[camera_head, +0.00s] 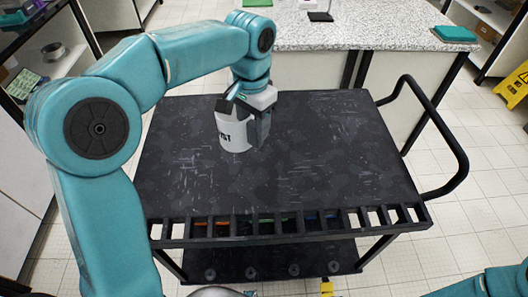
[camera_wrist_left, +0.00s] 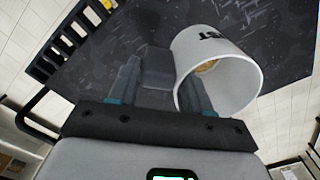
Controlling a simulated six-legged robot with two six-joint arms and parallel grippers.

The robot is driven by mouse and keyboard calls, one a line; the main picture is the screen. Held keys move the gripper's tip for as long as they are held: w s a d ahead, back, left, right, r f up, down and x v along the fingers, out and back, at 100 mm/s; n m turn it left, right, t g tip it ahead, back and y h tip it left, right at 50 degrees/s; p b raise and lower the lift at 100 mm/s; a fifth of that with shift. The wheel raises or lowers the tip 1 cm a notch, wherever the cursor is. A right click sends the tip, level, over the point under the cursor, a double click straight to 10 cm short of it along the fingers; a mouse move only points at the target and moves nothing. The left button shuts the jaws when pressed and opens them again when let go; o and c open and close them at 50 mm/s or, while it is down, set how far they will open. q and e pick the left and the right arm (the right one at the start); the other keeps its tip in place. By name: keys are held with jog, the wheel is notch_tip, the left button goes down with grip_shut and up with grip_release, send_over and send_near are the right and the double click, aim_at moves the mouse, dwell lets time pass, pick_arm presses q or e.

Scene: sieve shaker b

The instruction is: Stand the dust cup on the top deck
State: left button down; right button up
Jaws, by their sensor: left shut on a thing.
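The dust cup (camera_head: 233,132) is a pale grey-white cylinder with dark lettering, partly hidden behind my left gripper (camera_head: 256,112) in the head view. It is over the far middle part of the dark top deck (camera_head: 330,165) of a cart. My left gripper is shut on the cup at its side. In the left wrist view the open mouth of the cup (camera_wrist_left: 222,76) faces the camera, with something tan inside, and the left gripper (camera_wrist_left: 160,85) is beside it. I cannot tell whether the cup's base touches the deck. My right gripper is out of view.
The deck around the cup is bare. A slotted rail (camera_head: 290,226) runs along its near edge, and a black handle (camera_head: 447,140) curves out on the right. A speckled bench (camera_head: 350,25) stands behind. A yellow floor sign (camera_head: 513,84) is at far right.

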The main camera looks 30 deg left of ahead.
pick_arm(q)
notch_tip(320, 180, down, 17)
jog(key=shift+s, duration=0.2)
jog(key=shift+d+b, duration=0.1)
jog(key=shift+b, duration=0.25)
jog(key=shift+f, duration=0.25)
jog(key=shift+c, duration=2.4)
grip_release()
jog(key=shift+r, duration=0.1)
